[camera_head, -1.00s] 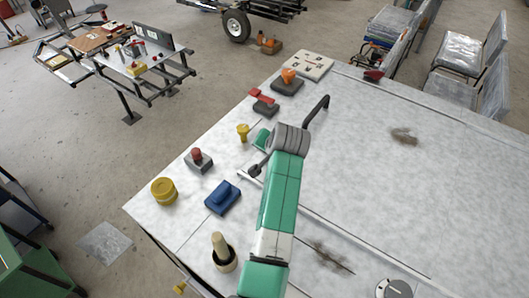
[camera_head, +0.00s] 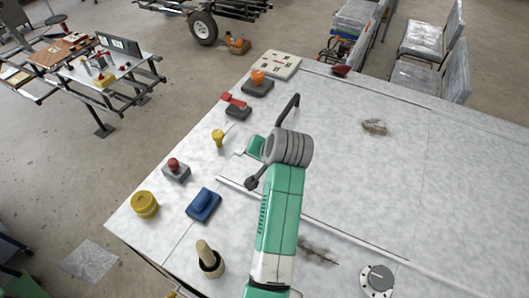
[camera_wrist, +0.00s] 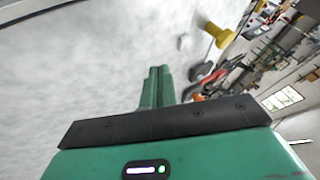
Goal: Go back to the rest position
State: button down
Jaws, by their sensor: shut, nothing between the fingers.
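My gripper (camera_wrist: 157,86) shows in the wrist view as two green fingers lying together, shut, with nothing between them. In the head view, a green part of my gripper (camera_head: 256,147) shows at the left of my grey ribbed wrist, and the fingertips are hidden. My green and white arm reaches up from the bottom edge, over the pale worktop (camera_head: 430,185). The gripper is near the yellow knob (camera_head: 218,137), apart from it. The yellow knob also shows at the top right of the wrist view (camera_wrist: 217,34).
Along the worktop's left side are a yellow round button (camera_head: 145,204), blue switch (camera_head: 204,204), red button (camera_head: 174,164), red lever (camera_head: 234,100) and orange knob (camera_head: 258,78). A dark bar handle (camera_head: 291,108) stands beyond my wrist. A dial (camera_head: 377,280) is at bottom right. The right side is clear.

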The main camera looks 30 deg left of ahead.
jog(key=shift+v, duration=1.85)
jog(key=d+r+t+p, duration=0.1)
jog(key=d+r+t, duration=0.3)
jog(key=r, duration=0.5)
jog(key=w+d+r+t+p, duration=0.1)
jog(key=d+r+t+p, duration=0.15)
jog(key=r, duration=0.55)
jog(key=d+r+t+p, duration=0.1)
jog(key=d+r+t, duration=0.35)
jog(key=r, duration=0.45)
jog(key=s+d+r+t+h, duration=0.2)
jog(key=s+d+r+t, duration=0.1)
jog(key=r, duration=0.4)
jog(key=s+d+r+m+t+h+p, duration=0.1)
jog(key=s+d+r+t+h, duration=0.1)
jog(key=s+d+r, duration=0.4)
jog(key=s+d+r+m+t+h+p, duration=0.1)
jog(key=s+d+r+t+h, duration=0.1)
jog(key=s+d+r+t, duration=0.3)
jog(key=s+r, duration=0.3)
jog(key=r, duration=0.1)
jog(key=shift+s+d+r, duration=0.15)
jog(key=shift+s+r, duration=0.05)
jog(key=c, duration=2.2)
grip_release()
